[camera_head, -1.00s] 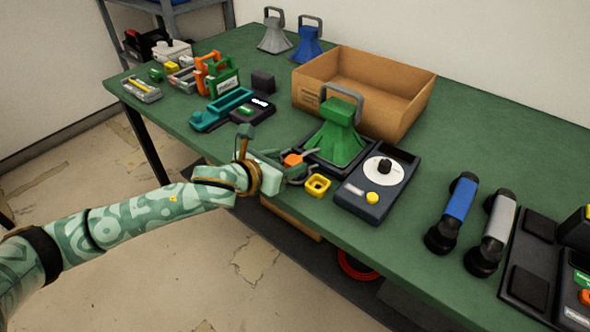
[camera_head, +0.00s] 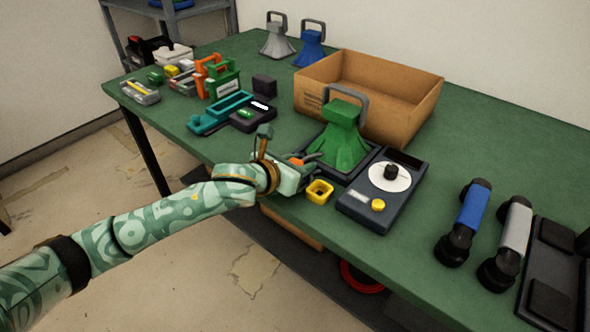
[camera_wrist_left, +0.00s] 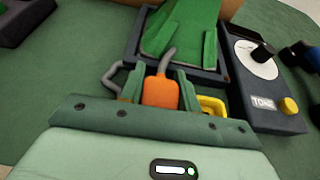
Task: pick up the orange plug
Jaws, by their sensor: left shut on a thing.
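The orange plug (camera_wrist_left: 160,91) sits between the two fingers of my left gripper (camera_wrist_left: 160,85) in the left wrist view. A short grey cord rises from its far end. The gripper is shut on it. In the head view only a bit of the orange plug (camera_head: 297,161) shows past my left gripper (camera_head: 301,163), which is low over the front of the green table, just in front of the green horn's dark base. I cannot tell whether the plug touches the table. My right gripper is not in view.
A yellow square ring (camera_head: 320,192) lies right of the gripper. The green horn (camera_head: 341,137) and the dial box (camera_head: 377,193) stand close behind and to the right. A cardboard box (camera_head: 415,115) is farther back. Blue and grey handsets (camera_head: 464,221) lie at right.

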